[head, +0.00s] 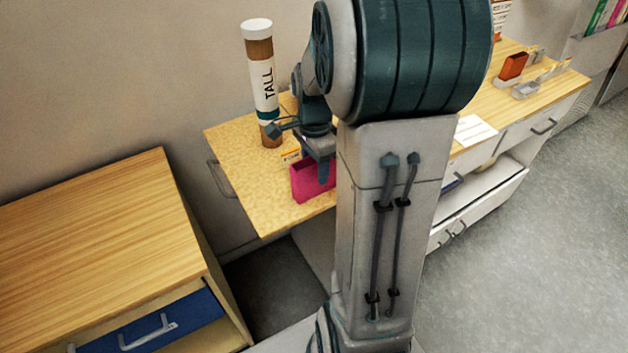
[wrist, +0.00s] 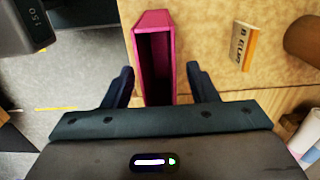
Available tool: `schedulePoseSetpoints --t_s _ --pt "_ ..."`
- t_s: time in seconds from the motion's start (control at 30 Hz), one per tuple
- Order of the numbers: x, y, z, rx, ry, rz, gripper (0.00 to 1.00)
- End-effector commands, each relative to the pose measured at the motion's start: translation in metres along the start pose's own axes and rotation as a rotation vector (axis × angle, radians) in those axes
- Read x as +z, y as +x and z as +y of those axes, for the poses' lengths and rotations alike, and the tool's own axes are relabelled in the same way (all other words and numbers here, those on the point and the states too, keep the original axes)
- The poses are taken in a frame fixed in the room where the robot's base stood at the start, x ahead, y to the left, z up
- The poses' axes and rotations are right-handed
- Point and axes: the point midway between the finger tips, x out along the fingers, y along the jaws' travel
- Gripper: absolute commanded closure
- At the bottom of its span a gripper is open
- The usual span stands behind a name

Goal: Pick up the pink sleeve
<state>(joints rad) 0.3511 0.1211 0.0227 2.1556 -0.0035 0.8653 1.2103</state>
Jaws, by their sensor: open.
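The pink sleeve (head: 308,181) is an open-ended, hollow box near the front edge of the wooden tabletop (head: 240,165) in the head view. In the wrist view the pink sleeve (wrist: 154,17) stands between my two fingers, its dark hollow inside showing. My gripper (wrist: 160,85) is open, with one finger on each side of the sleeve and a gap visible on both sides. In the head view my gripper (head: 322,165) is right at the sleeve and covers part of it. The sleeve's lower end is hidden by my gripper in the wrist view.
A tall tube labelled TALL (head: 262,85) stands behind the sleeve. A small lettered block (wrist: 244,47) lies to the sleeve's right in the wrist view. A wooden cabinet with a blue drawer (head: 160,325) stands at the left. My arm hides the table's middle.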

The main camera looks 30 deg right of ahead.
Motion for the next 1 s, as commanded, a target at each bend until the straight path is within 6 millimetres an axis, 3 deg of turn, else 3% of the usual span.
schedulePoseSetpoints --t_s 0.3,0.37,0.5,0.83,1.0 --pt "0.000 0.008 0.000 -0.001 0.000 0.000 0.47" --pt "0.000 0.008 0.000 -0.001 0.000 0.000 0.61" --pt "0.000 0.007 0.000 -0.001 0.000 0.000 1.00" --pt "0.000 0.003 0.000 -0.002 0.000 0.001 1.00" --pt "0.000 -0.024 -0.001 -0.006 0.000 0.002 1.00"
